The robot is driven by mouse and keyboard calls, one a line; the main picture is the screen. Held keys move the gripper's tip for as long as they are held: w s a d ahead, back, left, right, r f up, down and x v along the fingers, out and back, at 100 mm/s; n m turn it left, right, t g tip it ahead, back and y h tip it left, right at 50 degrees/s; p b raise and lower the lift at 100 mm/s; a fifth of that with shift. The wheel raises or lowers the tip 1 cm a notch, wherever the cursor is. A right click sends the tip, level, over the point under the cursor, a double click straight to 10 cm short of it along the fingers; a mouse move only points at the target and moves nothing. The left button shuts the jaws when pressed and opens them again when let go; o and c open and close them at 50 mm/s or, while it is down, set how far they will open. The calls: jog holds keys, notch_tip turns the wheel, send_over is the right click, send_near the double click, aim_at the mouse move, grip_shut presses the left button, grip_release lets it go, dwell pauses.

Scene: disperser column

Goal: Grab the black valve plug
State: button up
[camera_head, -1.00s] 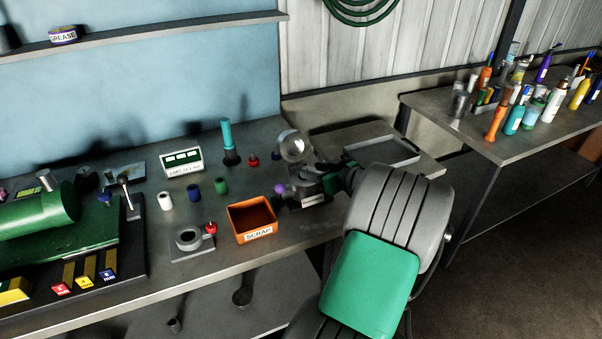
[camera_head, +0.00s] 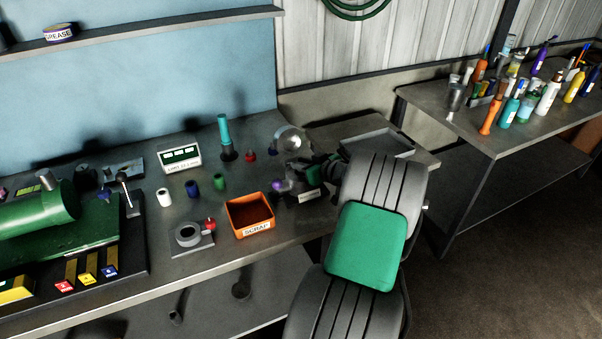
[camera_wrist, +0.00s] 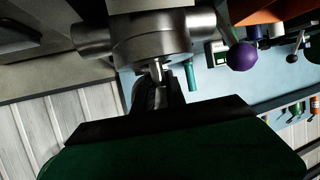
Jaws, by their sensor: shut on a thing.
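My gripper (camera_wrist: 160,98) is shut at the metal valve body (camera_wrist: 150,40), with its narrow fingers at the body's near side. A small pale stem (camera_wrist: 157,72) shows at the fingertips. The black valve plug is mostly hidden by the fingers, and its outline cannot be made out. In the head view, my gripper (camera_head: 318,172) reaches the valve body at the bench's right end, beside a purple ball knob (camera_head: 279,186). The knob also shows to the right in the wrist view (camera_wrist: 242,56).
The orange scrap bin (camera_head: 250,214) stands just left of the valve. A clear round magnifier (camera_head: 291,141) stands behind it. A grey tray (camera_head: 378,143) lies to the right. Small coloured cylinders and a teal-handled tool (camera_head: 225,132) stand further left.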

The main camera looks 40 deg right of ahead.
grip_shut()
